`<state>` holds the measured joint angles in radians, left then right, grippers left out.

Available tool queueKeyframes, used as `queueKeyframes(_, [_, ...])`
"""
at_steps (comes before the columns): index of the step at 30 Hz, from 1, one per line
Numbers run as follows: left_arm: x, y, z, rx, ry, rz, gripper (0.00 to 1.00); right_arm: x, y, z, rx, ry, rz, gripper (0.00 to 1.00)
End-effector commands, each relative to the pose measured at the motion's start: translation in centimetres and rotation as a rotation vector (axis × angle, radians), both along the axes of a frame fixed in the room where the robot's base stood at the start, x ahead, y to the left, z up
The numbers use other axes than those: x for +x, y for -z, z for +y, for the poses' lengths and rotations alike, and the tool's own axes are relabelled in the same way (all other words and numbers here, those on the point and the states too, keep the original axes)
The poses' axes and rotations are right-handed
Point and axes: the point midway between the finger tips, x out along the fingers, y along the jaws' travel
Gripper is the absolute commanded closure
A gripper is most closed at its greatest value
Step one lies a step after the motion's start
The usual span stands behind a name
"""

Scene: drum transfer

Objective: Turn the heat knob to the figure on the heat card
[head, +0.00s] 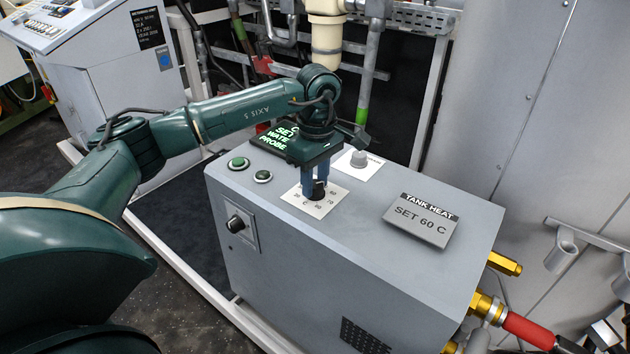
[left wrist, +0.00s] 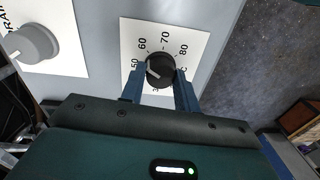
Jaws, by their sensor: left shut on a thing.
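The heat knob (head: 318,192) is black and sits on a white dial plate on top of the grey cabinet. In the left wrist view the knob (left wrist: 161,68) has a white pointer mark facing left, near the 50. The figures 60, 70 and 80 run clockwise from there. My left gripper (head: 316,184) reaches down from above, its blue fingers on either side of the knob, shut on it; the fingers also show in the left wrist view (left wrist: 160,85). The heat card (head: 420,221) reads "TANK HEAT SET 60 C". My right gripper is not in view.
The grey cabinet (head: 400,270) also bears a grey knob (head: 358,158) on a white plate behind the dial, a green button (head: 238,163), a dark button (head: 263,176) and a front switch (head: 236,224). Brass fittings and a red-handled hose (head: 528,330) stick out at right.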

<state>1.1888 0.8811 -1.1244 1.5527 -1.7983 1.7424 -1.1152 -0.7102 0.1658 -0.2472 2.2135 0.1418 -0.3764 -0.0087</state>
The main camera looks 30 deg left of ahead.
Motion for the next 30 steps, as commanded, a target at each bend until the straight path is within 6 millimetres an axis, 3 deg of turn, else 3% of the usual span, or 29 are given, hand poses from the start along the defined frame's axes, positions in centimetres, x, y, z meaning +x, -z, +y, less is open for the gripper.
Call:
queueKeyframes(12, [0.09, -0.15, -0.01, -0.001, 0.223, -0.004, 0.92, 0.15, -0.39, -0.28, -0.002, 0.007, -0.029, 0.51])
queueKeyframes(30, [0.10, -0.18, 0.00, -0.001, 0.266, -0.004, 0.92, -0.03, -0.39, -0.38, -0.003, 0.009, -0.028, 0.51])
